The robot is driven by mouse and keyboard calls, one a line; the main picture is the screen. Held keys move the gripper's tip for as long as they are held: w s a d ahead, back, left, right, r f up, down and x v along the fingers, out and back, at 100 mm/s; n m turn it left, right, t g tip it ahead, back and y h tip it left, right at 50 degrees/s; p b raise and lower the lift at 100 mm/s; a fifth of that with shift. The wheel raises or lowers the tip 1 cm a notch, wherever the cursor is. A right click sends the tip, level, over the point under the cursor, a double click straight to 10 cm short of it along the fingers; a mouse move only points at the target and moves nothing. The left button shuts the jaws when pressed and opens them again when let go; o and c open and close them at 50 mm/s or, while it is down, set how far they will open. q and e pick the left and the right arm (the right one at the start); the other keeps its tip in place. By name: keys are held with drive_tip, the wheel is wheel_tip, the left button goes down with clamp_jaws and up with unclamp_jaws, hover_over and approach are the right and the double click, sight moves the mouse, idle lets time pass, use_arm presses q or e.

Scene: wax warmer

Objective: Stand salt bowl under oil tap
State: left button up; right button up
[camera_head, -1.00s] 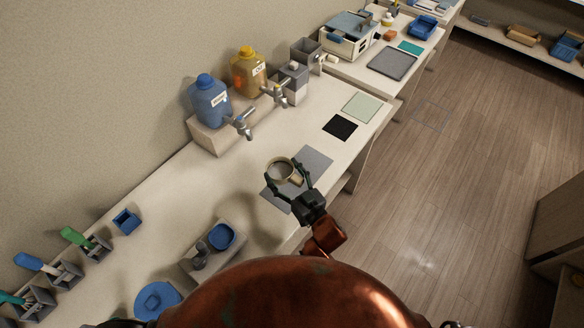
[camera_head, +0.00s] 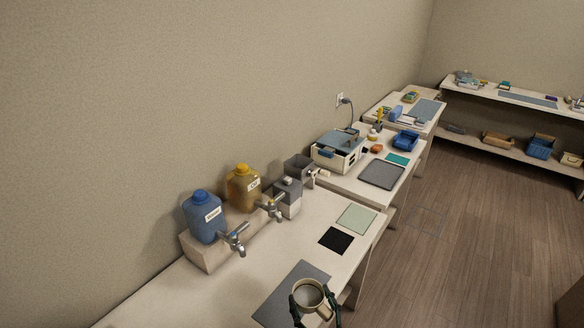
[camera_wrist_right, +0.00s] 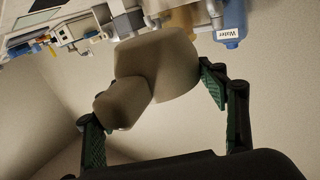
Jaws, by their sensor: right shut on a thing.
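The salt bowl (camera_head: 308,298), a beige cup-like bowl with a side grip, is held by my right gripper (camera_head: 315,312) at the bottom of the head view. It appears above the front edge of a grey mat. In the right wrist view the bowl (camera_wrist_right: 158,68) sits between the green-padded fingers of my right gripper (camera_wrist_right: 152,108). The yellow oil jug (camera_head: 241,188) stands on a raised block, with its metal oil tap (camera_head: 272,207) pointing over the counter. The bowl is well apart from the tap, towards the front. My left gripper is not in view.
The blue water jug (camera_head: 204,218) and its tap (camera_head: 235,239) stand left of the oil jug. A grey dispenser (camera_head: 288,198) stands to its right. The grey mat (camera_head: 276,302), black mat (camera_head: 337,239) and pale green mat (camera_head: 357,219) lie flat. Counter below the taps is clear.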

drive_tip(key=s+d+m+h, duration=0.1)
drive_tip(key=d+h, duration=0.2)
drive_tip(key=d, duration=0.5)
drive_tip(key=s+d+m+h+b, duration=0.1)
drive_tip(key=s+d+m+h, duration=0.1)
drive_tip(key=d, duration=0.6)
drive_tip(key=shift+s+r+t+h, duration=0.25)
drive_tip(key=shift+r+t+h, duration=0.15)
drive_tip(key=shift+h, duration=0.1)
